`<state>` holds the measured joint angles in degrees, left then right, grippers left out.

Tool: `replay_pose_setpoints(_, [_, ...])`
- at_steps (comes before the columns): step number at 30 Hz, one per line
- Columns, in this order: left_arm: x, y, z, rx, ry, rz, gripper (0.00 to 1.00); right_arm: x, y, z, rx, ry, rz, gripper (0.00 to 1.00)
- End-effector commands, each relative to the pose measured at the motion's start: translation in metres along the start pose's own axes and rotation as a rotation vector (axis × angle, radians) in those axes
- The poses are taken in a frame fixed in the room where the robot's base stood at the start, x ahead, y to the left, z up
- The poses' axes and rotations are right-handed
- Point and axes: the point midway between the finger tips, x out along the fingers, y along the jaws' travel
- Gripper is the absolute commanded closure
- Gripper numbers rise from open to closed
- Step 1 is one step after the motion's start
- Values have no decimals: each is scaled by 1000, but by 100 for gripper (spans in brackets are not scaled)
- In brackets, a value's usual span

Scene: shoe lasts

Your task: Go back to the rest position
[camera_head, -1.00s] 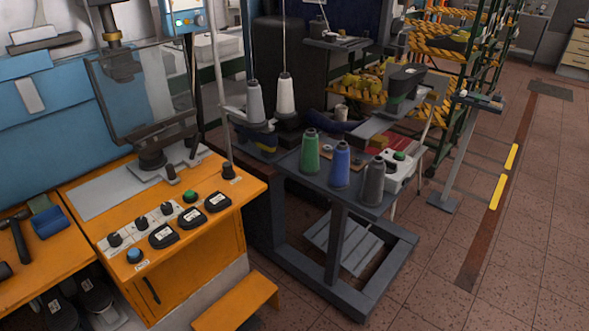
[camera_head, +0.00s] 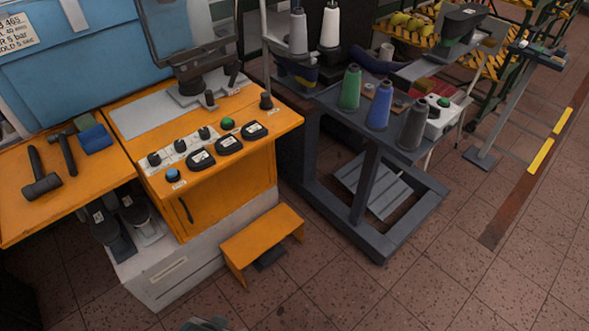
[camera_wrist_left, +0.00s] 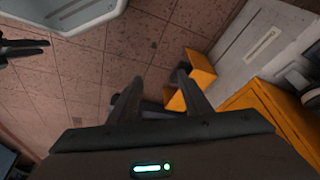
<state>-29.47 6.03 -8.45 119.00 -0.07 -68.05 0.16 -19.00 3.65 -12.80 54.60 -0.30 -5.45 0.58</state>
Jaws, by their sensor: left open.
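My left gripper (camera_wrist_left: 158,95) shows in the left wrist view with its two dark fingers apart and nothing between them. It hangs over the tiled floor, with an orange step (camera_wrist_left: 200,70) beyond the fingers. A small grey part at the bottom edge of the head view may be mine; I cannot tell which part. A dark forked shape at the left edge of the wrist view may be my right gripper, but its state is unclear.
An orange machine bench (camera_head: 230,185) with hammers (camera_head: 41,186) stands at the left. Its step (camera_head: 262,238) juts out over the floor. A dark trolley (camera_head: 368,185) carries green, blue and grey thread cones. Tiled floor (camera_head: 420,290) is clear at the lower right.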

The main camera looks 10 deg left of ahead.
Motion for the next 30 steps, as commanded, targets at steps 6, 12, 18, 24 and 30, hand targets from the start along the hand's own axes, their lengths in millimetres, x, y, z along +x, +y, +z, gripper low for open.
replay_pose_setpoints(6, [84,10,24,6,33,13,56,0,0,0,0,0,0,69])
replay_pose_setpoints(12, [147,20,58,12,70,26,56,0,0,0,0,0,0,69])
replay_pose_setpoints(18, [194,30,100,21,107,38,56,0,0,0,0,1,0,69])
replay_pose_setpoints(24, [220,36,136,28,139,47,56,0,0,0,0,1,0,69])
replay_pose_setpoints(30, [227,38,151,30,155,52,56,0,0,0,0,1,0,69])
